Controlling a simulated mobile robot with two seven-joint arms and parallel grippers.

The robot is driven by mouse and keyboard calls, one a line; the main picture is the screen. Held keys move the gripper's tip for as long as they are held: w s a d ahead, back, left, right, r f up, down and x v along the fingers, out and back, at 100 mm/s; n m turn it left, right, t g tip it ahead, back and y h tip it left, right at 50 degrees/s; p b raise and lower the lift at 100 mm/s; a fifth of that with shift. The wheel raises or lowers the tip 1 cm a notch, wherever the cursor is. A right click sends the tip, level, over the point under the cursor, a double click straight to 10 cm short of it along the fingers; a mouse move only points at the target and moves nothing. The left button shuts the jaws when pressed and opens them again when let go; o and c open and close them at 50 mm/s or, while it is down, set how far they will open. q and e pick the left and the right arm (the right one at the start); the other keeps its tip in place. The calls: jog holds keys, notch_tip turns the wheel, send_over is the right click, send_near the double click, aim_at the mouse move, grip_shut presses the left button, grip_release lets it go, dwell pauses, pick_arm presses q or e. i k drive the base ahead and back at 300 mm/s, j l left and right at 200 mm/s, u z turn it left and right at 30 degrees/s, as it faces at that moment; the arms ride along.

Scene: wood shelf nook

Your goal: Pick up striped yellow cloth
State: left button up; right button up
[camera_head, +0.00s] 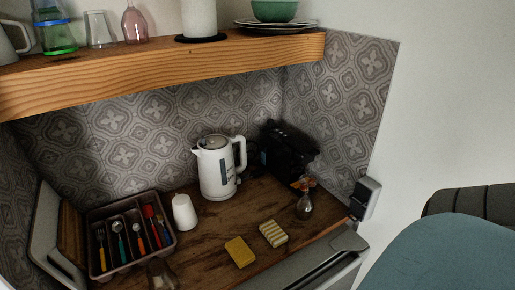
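The striped yellow cloth (273,233) is a small folded pad with pale and yellow stripes. It lies on the wooden counter (210,233), right of the centre and near the front edge. A plain yellow block, like a sponge (240,252), lies just to its left and nearer the front, with a small gap between them. Nothing covers the cloth. I see neither my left gripper nor my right gripper in the head view.
A glass bottle (304,205) stands right of the cloth. Behind are a white kettle (217,172), a black appliance (287,150) and a white cup (184,212). A cutlery tray (98,215) is left. A wooden shelf (170,62) overhangs the back. Grey panels (310,266) border the front right.

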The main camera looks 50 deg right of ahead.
aim_at(273, 233)
jog(key=z, duration=1.6)
